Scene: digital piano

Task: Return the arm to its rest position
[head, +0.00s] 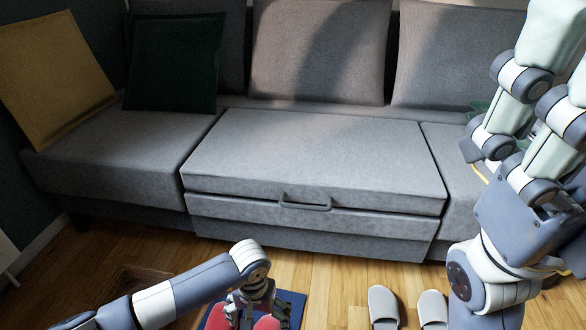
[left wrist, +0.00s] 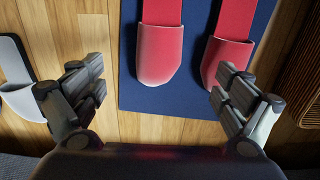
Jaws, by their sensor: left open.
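My left arm comes in from the lower left of the head view. Its gripper (head: 262,312) points down over a pair of red slippers (head: 267,324) on a dark blue mat (head: 294,302). In the left wrist view my left gripper (left wrist: 158,98) is open and empty, with its fingers wide apart. The red slippers (left wrist: 160,52) lie ahead between and beyond the fingers, apart from them. My right arm (head: 515,222) is folded up close at the right edge of the head view. The jaw state of its gripper cannot be made out.
A grey sofa (head: 310,160) with a front handle (head: 305,201) spans the back. A yellow cushion (head: 55,80) and a dark green cushion (head: 172,62) stand on its left. White slippers (head: 384,306) lie on the wooden floor. A brown woven item (head: 135,284) lies at lower left.

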